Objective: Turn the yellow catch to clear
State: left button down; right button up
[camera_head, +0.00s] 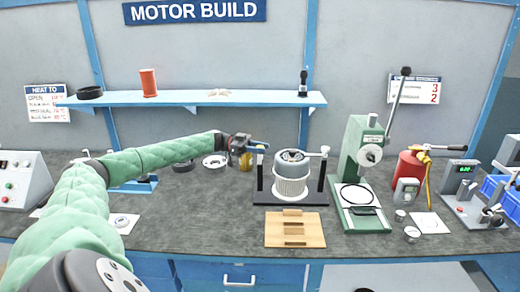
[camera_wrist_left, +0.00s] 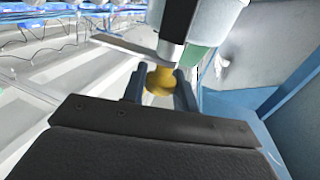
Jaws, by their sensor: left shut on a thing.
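The yellow catch (camera_wrist_left: 160,80) shows in the left wrist view as a rounded yellow knob below a dark and silver shaft. My left gripper (camera_wrist_left: 159,88) has one finger on each side of it and is shut on it. In the head view my left gripper (camera_head: 242,148) is at the middle of the bench, left of the motor fixture, with a bit of yellow (camera_head: 246,161) under it. The gripper hides much of the catch there, so its turn angle cannot be told. My right gripper is not in view.
The motor fixture (camera_head: 291,174) with its dark posts stands just right of my left gripper. A wooden block (camera_head: 294,241) lies in front of it. A green press (camera_head: 357,165) stands further right. Dark rings lie behind the gripper.

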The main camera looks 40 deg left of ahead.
pick_arm(q)
jog(key=c, duration=1.1)
grip_release()
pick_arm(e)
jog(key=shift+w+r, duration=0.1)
pick_arm(q)
jog(key=b+v, duration=0.2)
jog(key=v, duration=0.6)
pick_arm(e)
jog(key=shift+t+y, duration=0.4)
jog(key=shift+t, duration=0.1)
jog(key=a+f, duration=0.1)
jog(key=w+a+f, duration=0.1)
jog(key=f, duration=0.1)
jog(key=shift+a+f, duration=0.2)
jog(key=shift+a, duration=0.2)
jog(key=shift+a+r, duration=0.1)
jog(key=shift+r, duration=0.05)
